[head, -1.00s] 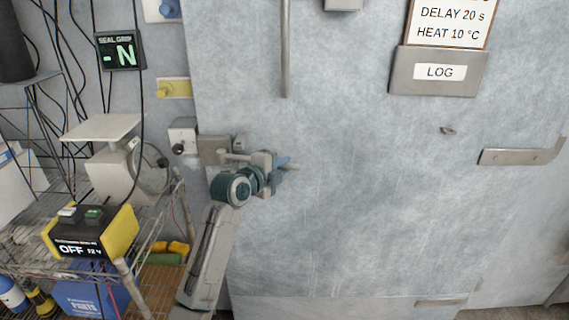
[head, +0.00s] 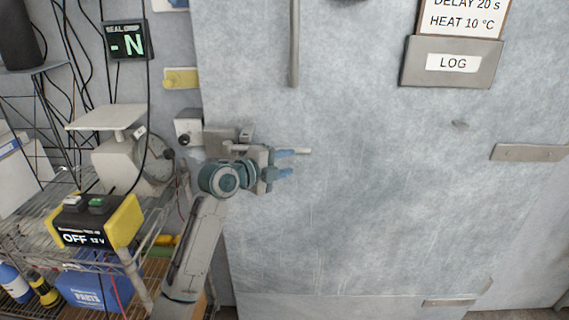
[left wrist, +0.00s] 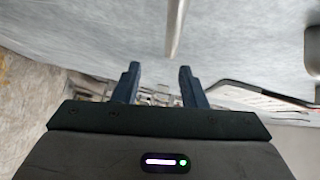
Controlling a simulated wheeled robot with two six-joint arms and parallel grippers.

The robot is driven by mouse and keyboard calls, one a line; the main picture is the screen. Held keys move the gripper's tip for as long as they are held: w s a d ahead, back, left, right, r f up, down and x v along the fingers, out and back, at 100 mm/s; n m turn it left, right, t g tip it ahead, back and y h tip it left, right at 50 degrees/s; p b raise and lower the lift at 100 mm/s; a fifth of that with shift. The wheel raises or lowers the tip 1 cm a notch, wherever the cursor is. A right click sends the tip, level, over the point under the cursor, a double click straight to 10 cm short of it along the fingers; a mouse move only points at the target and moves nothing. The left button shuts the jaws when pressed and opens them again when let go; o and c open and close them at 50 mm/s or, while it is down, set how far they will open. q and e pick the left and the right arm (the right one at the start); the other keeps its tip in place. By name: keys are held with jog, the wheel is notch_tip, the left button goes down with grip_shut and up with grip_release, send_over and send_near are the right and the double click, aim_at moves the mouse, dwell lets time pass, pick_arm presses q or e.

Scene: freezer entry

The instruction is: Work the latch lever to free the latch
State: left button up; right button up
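The latch (head: 222,141) is a grey metal block at the left edge of the frosted door. Its pale lever (head: 303,151) runs to the right from the block, and its tip shows past my upper finger. My left gripper (head: 288,163) points right along the lever, with its two blue fingers apart. The gripper hides part of the lever. In the left wrist view, a grey rod (left wrist: 174,30), apparently the lever, ends above the gap between the fingers (left wrist: 158,85). It does not appear gripped. My right gripper is not in view.
A vertical bar (head: 294,45) hangs on the door above the gripper. A LOG box (head: 450,76) and a metal bracket (head: 528,152) are further right. At left, a wire rack holds a scale (head: 130,160) and a yellow-black power box (head: 97,222). The door's middle is clear.

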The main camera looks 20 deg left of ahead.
pick_arm(q)
jog(key=b+v, duration=0.3)
jog(key=v, duration=0.8)
jog(key=shift+d, duration=0.1)
